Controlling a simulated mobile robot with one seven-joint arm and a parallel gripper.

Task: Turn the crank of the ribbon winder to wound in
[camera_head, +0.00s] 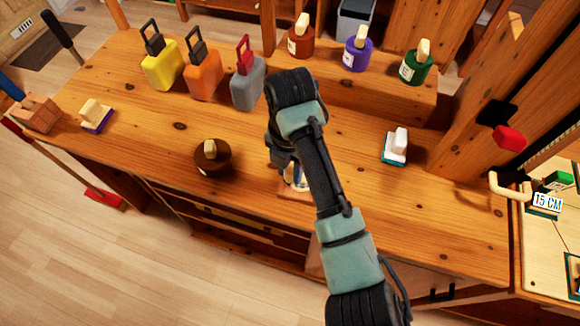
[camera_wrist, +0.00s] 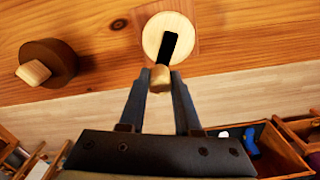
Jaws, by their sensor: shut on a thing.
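The ribbon winder shows in the wrist view as a pale round disc (camera_wrist: 157,35) on a wooden base. A black crank arm (camera_wrist: 169,45) runs from the disc down to a small wooden knob (camera_wrist: 159,80). My gripper (camera_wrist: 160,76) is shut on that knob, one finger on each side. In the head view my arm covers most of the winder; only a pale part of it (camera_head: 298,179) shows near the bench's front edge. The fingertips are hidden there.
A dark brown round block with a wooden knob (camera_head: 212,158) stands left of the winder on the wooden bench (camera_head: 330,140). A teal-and-white block (camera_head: 395,147) is at right.

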